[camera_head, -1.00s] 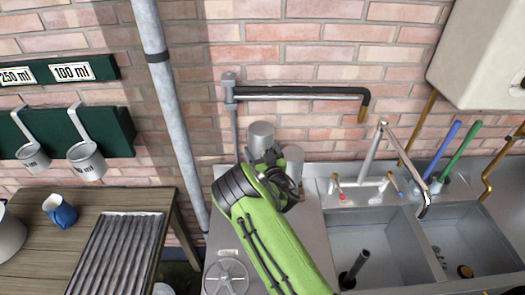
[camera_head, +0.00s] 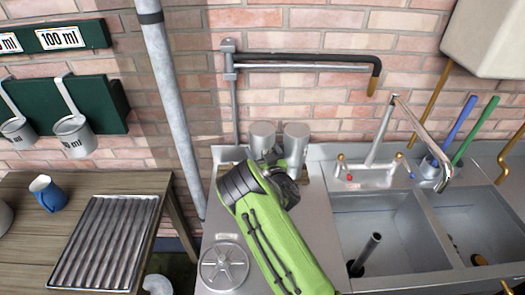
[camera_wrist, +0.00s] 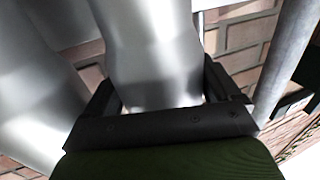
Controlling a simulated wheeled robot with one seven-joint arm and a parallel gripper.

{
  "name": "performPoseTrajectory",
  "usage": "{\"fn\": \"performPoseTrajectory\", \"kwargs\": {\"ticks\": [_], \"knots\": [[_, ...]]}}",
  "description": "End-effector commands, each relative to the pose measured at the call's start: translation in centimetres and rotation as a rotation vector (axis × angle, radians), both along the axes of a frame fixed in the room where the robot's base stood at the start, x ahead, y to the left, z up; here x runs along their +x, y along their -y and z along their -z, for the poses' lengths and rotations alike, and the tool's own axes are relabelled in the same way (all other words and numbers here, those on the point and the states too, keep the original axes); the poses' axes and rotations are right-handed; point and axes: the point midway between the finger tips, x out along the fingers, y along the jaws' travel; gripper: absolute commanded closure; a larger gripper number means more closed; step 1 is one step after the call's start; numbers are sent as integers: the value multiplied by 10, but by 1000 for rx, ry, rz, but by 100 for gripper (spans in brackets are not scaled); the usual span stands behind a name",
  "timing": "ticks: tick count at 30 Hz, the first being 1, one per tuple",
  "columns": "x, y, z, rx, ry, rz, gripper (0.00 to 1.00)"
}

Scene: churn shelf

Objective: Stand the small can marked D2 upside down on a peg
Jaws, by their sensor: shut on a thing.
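Two plain grey metal cans stand close together behind my gripper in the head view, a left one (camera_head: 263,136) and a right one (camera_head: 295,146). My gripper (camera_head: 277,163) is in front of them and hides their lower parts. In the wrist view one metal can (camera_wrist: 150,45) is between the fingers of my gripper (camera_wrist: 162,88), which is shut on it. Another metal surface (camera_wrist: 35,100) fills the left of that view. No D2 mark is readable on either can, and I cannot tell which can is held. Any peg under them is hidden.
A metal sink (camera_head: 385,235) with a tap (camera_head: 385,140) is to the right. A wall pipe arm (camera_head: 305,62) is above the cans. A grey vertical pipe (camera_head: 170,100) is to the left. A ribbed tray (camera_head: 105,240) and blue mug (camera_head: 48,192) are on the wooden table.

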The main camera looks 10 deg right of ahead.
Motion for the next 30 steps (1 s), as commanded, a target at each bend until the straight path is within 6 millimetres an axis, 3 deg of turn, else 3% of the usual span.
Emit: {"fn": "performPoseTrajectory", "kwargs": {"ticks": [22,23,24,30], "knots": [[0,0,6,1,3,0,47],[0,0,6,1,3,0,7],[0,0,5,0,2,0,1],[0,0,6,1,-1,1,0]]}}
